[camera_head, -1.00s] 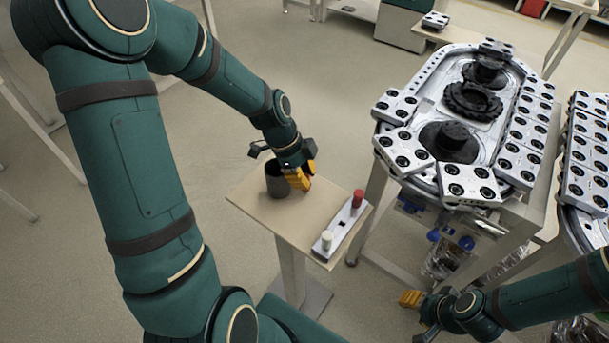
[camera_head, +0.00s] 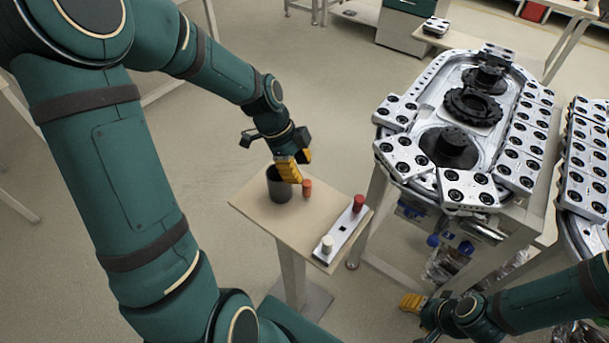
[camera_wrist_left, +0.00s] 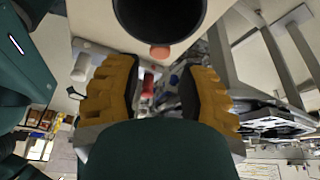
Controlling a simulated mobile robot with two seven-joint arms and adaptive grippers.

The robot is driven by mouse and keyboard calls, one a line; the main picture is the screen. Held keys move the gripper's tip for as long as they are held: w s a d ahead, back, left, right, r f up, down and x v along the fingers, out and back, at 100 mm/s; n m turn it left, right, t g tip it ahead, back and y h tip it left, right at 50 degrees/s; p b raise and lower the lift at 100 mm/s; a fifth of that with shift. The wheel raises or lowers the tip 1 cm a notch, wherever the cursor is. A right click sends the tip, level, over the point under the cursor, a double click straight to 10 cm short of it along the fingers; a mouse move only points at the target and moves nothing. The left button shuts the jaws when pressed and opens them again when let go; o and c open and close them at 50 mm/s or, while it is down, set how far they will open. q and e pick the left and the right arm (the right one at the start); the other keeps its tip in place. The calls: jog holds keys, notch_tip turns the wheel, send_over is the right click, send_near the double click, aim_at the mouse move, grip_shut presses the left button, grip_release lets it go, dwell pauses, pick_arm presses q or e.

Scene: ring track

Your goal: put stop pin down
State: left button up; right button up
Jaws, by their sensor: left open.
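An orange pin (camera_head: 307,187) stands on the small table (camera_head: 258,211), just right of a dark grey cup (camera_head: 279,186). My left gripper (camera_head: 297,165) is open and empty, above and beside the pin, apart from it. In the left wrist view, the orange pin (camera_wrist_left: 160,51) shows at the cup's rim (camera_wrist_left: 160,30), beyond the open yellow fingers (camera_wrist_left: 158,95). A silver plate (camera_head: 343,231) on the table carries a red pin (camera_head: 358,202) and a white pin (camera_head: 327,243). My right gripper (camera_head: 412,302) is low at the right; its fingertips are too small to judge.
A silver ring track (camera_head: 439,80) with white, black-holed carriages (camera_head: 468,188) stands right of the small table. A second track (camera_head: 585,160) is at the right edge. Bottles (camera_head: 448,255) sit under the first track. The floor left of the table is clear.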

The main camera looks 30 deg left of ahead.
pick_arm(q)
jog(key=p+v, duration=0.1)
jog(key=v, duration=0.6)
jog(key=shift+r, duration=0.1)
